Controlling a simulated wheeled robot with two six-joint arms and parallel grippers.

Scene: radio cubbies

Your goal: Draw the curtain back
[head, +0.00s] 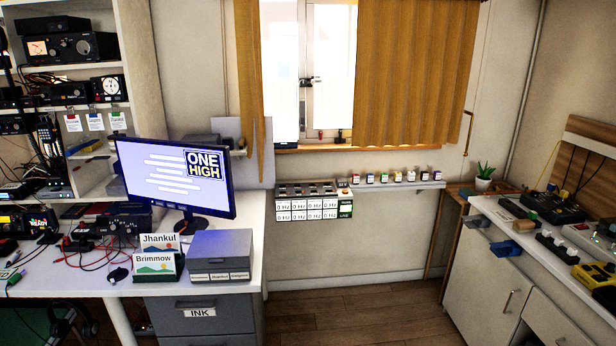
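A mustard-yellow curtain (412,75) hangs in folds over the right part of the window (315,70). A narrower panel of the same colour (248,85) hangs at the window's left side. The glass between the two panels is uncovered and bright, with a latch on its frame. A thin cord (468,118) hangs beside the right edge of the wide curtain. Neither of my grippers shows in the head view.
A desk with a monitor (176,178) and a grey box (220,256) stands at the left. A narrow shelf (410,187) with small jars runs below the window. A counter (530,240) with devices stands at the right. Wooden floor (350,318) between them is clear.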

